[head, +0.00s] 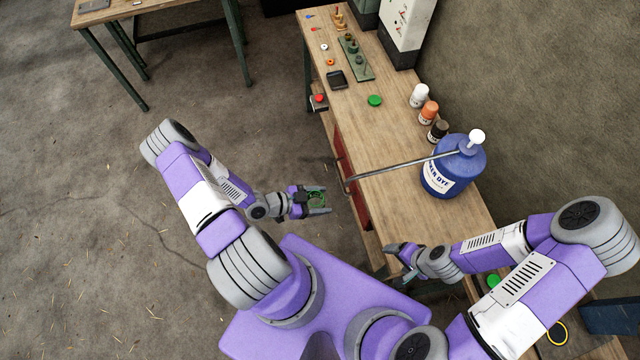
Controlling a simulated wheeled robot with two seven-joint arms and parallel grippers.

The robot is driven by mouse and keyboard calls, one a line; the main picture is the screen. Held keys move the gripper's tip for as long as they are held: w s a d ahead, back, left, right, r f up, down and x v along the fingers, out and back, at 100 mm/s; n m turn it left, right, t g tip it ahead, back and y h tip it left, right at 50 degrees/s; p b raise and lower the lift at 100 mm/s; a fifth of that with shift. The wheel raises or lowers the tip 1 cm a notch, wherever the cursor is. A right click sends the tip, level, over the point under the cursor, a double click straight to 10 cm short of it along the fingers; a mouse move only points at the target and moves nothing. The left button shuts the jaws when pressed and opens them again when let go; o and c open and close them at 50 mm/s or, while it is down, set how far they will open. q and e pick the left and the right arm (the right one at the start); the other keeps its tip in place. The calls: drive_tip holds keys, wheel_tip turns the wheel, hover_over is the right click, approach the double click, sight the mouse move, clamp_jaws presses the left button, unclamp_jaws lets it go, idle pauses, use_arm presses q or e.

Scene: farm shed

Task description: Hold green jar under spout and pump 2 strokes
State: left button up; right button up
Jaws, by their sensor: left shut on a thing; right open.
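The green jar (316,196) is between the fingers of my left gripper (324,200), which is shut on it beside the bench's left edge. The jar's lower part is hidden. A blue dye jug (446,172) with a white pump knob (477,136) stands on the bench. Its long grey spout (400,167) reaches left past the bench edge and bends at the tip. In the picture, the jar is a little left of and below the spout tip, apart from it. My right gripper (400,263) is open and empty near the bench's front part, below and left of the jug.
The wooden bench (395,130) carries a green disc (375,100), a dark tray (337,79), and small white, orange and black bottles (428,110) behind the jug. Another green object (494,281) shows by my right arm. The floor to the left is clear up to another table (150,8).

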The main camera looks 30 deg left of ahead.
use_arm(q)
drive_tip(key=w+d, duration=0.7)
idle(0.6)
